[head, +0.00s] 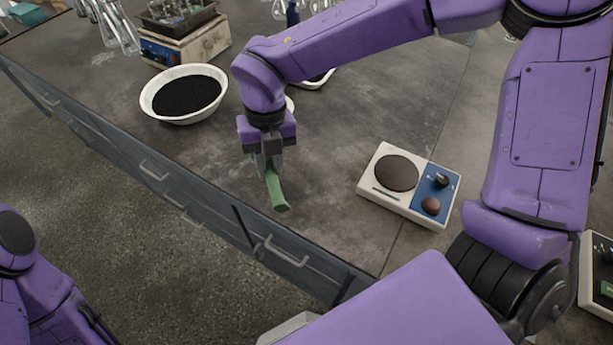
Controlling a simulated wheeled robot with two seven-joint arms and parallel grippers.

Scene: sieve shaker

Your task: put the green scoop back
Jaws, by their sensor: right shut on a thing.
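The green scoop (276,191) is held in my right gripper (268,158), near the front edge of the grey bench. Its green handle sticks out below the fingers, tilted toward the front. The rest of the scoop is hidden behind the gripper and wrist. I cannot tell whether the handle touches the bench top. My right gripper is shut on the scoop. My left arm shows at the lower left, but its gripper is out of the picture.
A white bowl of black grains (186,93) stands left of my right gripper. A balance-like device with a round dark plate (397,173) stands to the right. A boxy device (187,43) and glassware are at the back left. A white dish (318,80) is partly hidden behind my arm.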

